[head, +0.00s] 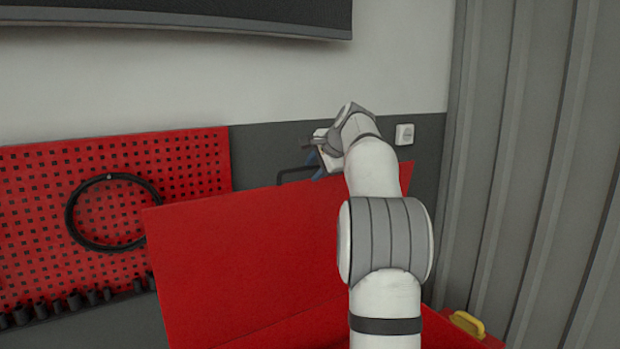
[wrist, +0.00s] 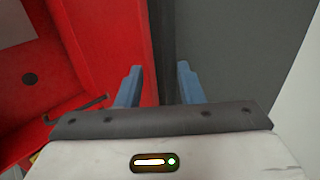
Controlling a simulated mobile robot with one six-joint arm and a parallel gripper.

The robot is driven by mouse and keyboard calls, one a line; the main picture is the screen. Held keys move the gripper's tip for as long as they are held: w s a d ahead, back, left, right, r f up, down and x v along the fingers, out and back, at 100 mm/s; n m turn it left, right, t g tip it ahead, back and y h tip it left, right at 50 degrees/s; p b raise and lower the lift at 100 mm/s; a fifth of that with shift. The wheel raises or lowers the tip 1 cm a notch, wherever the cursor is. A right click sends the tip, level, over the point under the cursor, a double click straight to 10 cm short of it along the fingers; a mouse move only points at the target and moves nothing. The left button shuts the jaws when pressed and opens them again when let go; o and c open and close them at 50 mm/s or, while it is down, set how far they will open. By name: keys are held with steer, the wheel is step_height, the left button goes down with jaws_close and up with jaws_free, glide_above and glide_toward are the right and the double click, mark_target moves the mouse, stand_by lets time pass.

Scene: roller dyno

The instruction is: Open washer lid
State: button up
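The red washer lid (head: 260,255) stands raised and steeply tilted in the head view, its inner or outer face toward me. A dark handle (head: 296,172) shows at its top edge. My gripper (head: 316,165) is at that top edge, just right of the handle and partly hidden by my arm. In the wrist view, my gripper (wrist: 157,78) has its two blue fingers apart with nothing clearly held between them. The red lid (wrist: 120,35) lies by the left finger; whether they touch cannot be told.
A red pegboard (head: 200,160) with a black ring (head: 78,222) hangs at the left. The grey wall (head: 270,150) is close behind the lid, with a white socket (head: 404,134). Grey corrugated panels (head: 530,170) bound the right side. A yellow handle (head: 467,323) shows low right.

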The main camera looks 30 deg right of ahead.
steer(key=shift+v, duration=1.9)
steer(key=shift+a+r, duration=0.1)
steer(key=shift+a, duration=0.05)
steer(key=shift+w, duration=0.1)
steer(key=s+a+f+n+g+b, duration=0.2)
steer(key=s+a+f+n, duration=0.2)
steer(key=s+a+f, duration=0.5)
steer(key=s+a+f+n+g+b, duration=0.2)
steer(key=s+a+f+n, duration=0.4)
steer(key=a, duration=0.5)
steer(key=s+a+f+n+g+b, duration=0.1)
steer(key=s+a+f+n, duration=0.2)
steer(key=s+f, duration=0.6)
steer(key=s+a+f+n+g+b, duration=0.1)
steer(key=s+a+f+n, duration=0.3)
steer(key=s+f, duration=0.5)
steer(key=s+b, duration=0.1)
steer(key=s, duration=0.3)
steer(key=shift+s+a+f+h, duration=0.25)
steer(key=shift+s+f+h, duration=0.05)
steer(key=shift+s, duration=0.1)
